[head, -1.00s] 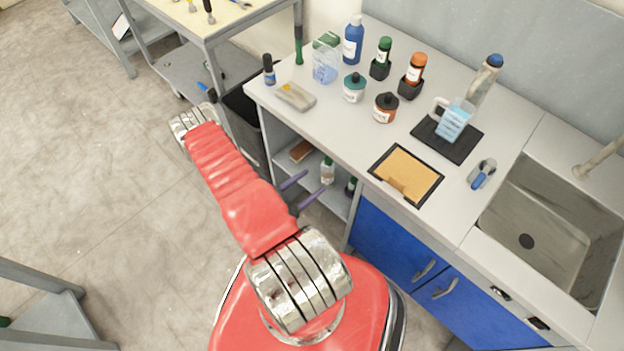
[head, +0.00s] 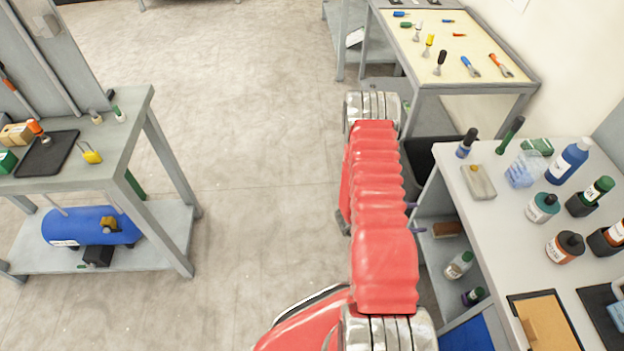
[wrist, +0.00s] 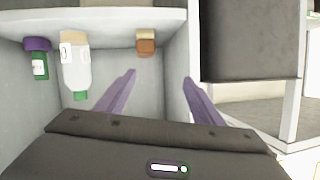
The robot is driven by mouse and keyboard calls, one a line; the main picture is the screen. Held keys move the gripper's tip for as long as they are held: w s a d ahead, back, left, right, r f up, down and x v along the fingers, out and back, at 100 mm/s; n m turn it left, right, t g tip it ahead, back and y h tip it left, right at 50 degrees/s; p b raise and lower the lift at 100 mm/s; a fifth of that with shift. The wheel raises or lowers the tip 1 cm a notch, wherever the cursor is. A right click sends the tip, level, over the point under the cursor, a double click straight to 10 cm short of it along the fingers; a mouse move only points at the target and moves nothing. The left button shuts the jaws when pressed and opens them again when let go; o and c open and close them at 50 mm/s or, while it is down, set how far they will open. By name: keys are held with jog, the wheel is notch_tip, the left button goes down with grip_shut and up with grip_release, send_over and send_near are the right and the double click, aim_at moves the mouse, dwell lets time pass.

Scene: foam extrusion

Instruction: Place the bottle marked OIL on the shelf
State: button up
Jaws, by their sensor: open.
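No label reading OIL is legible. Bottles on the counter include a blue bottle (head: 567,161), a teal one (head: 542,207), a brown one (head: 564,246) and a green-capped one (head: 590,197). The open shelf (head: 440,254) under the counter holds a pale bottle with a green cap (head: 459,265) and a small dark bottle (head: 473,297). In the wrist view the pale bottle (wrist: 76,65) and the small green bottle (wrist: 39,62) appear upside down, left of my gripper (wrist: 158,82). My gripper is open and empty, facing the shelf; the arm mostly hides it in the head view.
A brown block (wrist: 146,42) lies on the shelf. A dark bin (head: 428,158) stands beside the counter. A clear container (head: 524,169) is on the counter. A tool table (head: 455,45) is behind, and a grey workbench (head: 75,185) stands left. The floor between is clear.

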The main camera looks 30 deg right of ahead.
jog(key=w+a+r+n+t+y, duration=0.2)
jog(key=w+a+r+t, duration=0.15)
jog(key=w+r, duration=0.5)
jog(key=w+a+r+n+t+y, duration=0.25)
jog(key=w+r+t, duration=0.2)
jog(key=w, duration=0.75)
jog(key=w+a+r+n+t+y, duration=0.2)
jog(key=w+a+r+n+y, duration=0.15)
jog(key=a+r, duration=0.5)
jog(key=w+a+r+n+t+y, duration=0.2)
jog(key=w+a+r, duration=0.2)
jog(key=a+r, duration=0.45)
jog(key=s+a+r+n+y, duration=0.4)
jog(key=s+a+r+n, duration=0.45)
jog(key=a+r, duration=0.6)
jog(key=s+a+r+n+g, duration=0.1)
jog(key=s+a+n, duration=0.1)
jog(key=s, duration=0.8)
jog(key=s+a+r+n+g, duration=0.1)
jog(key=s+a+n+g, duration=0.1)
jog(key=s, duration=0.8)
jog(key=shift+s+a+r, duration=0.25)
jog(key=shift+s+a, duration=0.05)
jog(key=shift+a, duration=0.35)
jog(key=shift+n, duration=0.25)
